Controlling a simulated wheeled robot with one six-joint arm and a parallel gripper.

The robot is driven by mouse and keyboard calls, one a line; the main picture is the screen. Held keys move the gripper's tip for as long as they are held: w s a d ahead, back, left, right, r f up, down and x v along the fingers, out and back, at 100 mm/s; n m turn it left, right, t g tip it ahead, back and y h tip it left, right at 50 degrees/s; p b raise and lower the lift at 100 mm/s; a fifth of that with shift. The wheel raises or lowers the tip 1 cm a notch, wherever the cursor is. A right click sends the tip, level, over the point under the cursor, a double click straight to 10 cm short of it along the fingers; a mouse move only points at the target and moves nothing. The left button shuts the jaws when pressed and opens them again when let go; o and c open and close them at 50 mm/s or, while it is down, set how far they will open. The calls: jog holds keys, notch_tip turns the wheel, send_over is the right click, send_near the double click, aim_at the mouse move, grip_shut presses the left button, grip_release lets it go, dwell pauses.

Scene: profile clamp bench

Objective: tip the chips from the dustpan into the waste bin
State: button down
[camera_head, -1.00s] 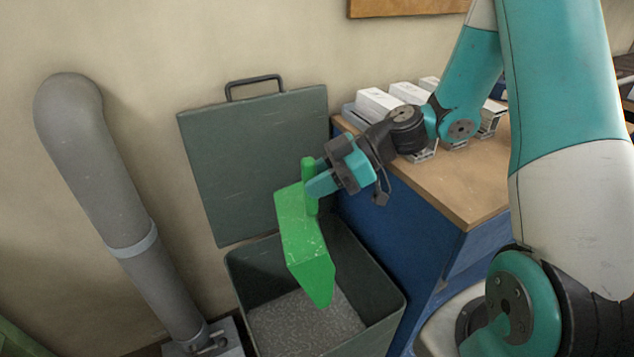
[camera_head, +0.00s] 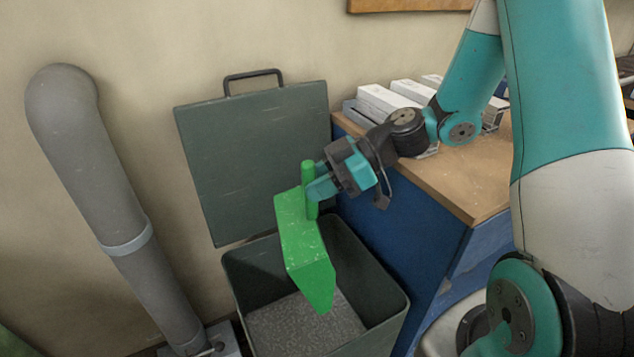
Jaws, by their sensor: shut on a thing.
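The green dustpan (camera_head: 302,247) hangs above the open waste bin, tilted steeply with its wide end pointing down into the bin's mouth. My gripper (camera_head: 318,188) is shut on the dustpan's upright handle. The waste bin (camera_head: 377,333) is dark grey-green, and its lid (camera_head: 255,160) stands open against the wall. A grey speckled layer (camera_head: 305,325) covers the bin's floor; I cannot tell single chips in it. The inner face of the dustpan is mostly turned away, so whether chips are on it cannot be told.
A blue bench (camera_head: 400,230) with a wooden top stands right beside the bin. White profile pieces (camera_head: 390,98) lie on it behind my wrist. A thick grey duct (camera_head: 100,190) rises along the wall left of the bin. Bare wall lies between the duct and the lid.

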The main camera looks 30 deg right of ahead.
aim_at(313, 161)
jog(key=shift+r+p, duration=0.4)
jog(key=shift+p, duration=0.1)
notch_tip(313, 161, up, 3)
jog(key=g+h+p, duration=0.1)
jog(key=h+p, duration=0.3)
jog(key=p, duration=0.1)
jog(key=shift+a, duration=0.15)
jog(key=r+h+p, duration=0.1)
jog(key=h+p, duration=0.1)
jog(key=p, duration=0.1)
jog(key=shift+r+g, duration=0.15)
jog(key=shift+g, duration=0.15)
notch_tip(313, 161, up, 3)
jog(key=g+h+p, duration=0.1)
jog(key=h+p, duration=0.2)
jog(key=p, duration=0.1)
jog(key=h+p, duration=0.3)
jog(key=p, duration=0.1)
jog(key=shift+g+h, duration=0.3)
jog(key=shift+g, duration=0.1)
jog(key=shift+r+h+p, duration=0.1)
jog(key=shift+h+p, duration=0.45)
jog(key=shift+h, duration=0.15)
jog(key=shift+d, duration=0.2)
